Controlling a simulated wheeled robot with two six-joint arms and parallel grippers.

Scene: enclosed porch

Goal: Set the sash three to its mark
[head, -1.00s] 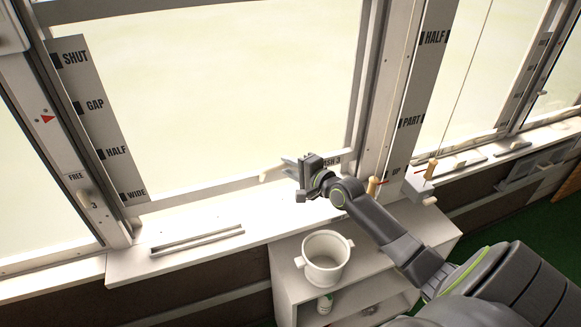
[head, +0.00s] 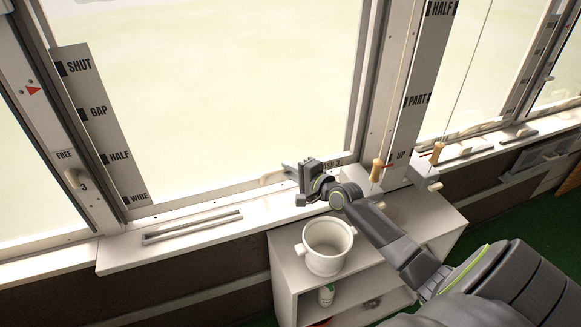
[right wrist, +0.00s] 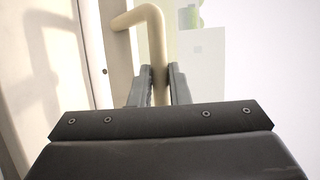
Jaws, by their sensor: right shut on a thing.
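Sash three is the large window sash (head: 190,215), with a label partly hidden behind my gripper. A grey scale board (head: 92,120) at its left side reads SHUT, GAP, HALF and WIDE from top to bottom. A red pointer (head: 32,91) on the post beside it points between SHUT and GAP, seemingly nearer SHUT. My right gripper (head: 291,170) is shut on the sash's cream bar handle (head: 270,178); the right wrist view shows the bent handle (right wrist: 157,50) between the fingers. My left gripper is out of view.
A lever (head: 75,180) marked 3 sits under a FREE label on the left post. A white pot (head: 327,247) stands on a white shelf unit (head: 285,268) below the sill. Cords with wooden toggles (head: 376,171) hang right of my gripper. A slotted plate (head: 192,228) lies on the sill.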

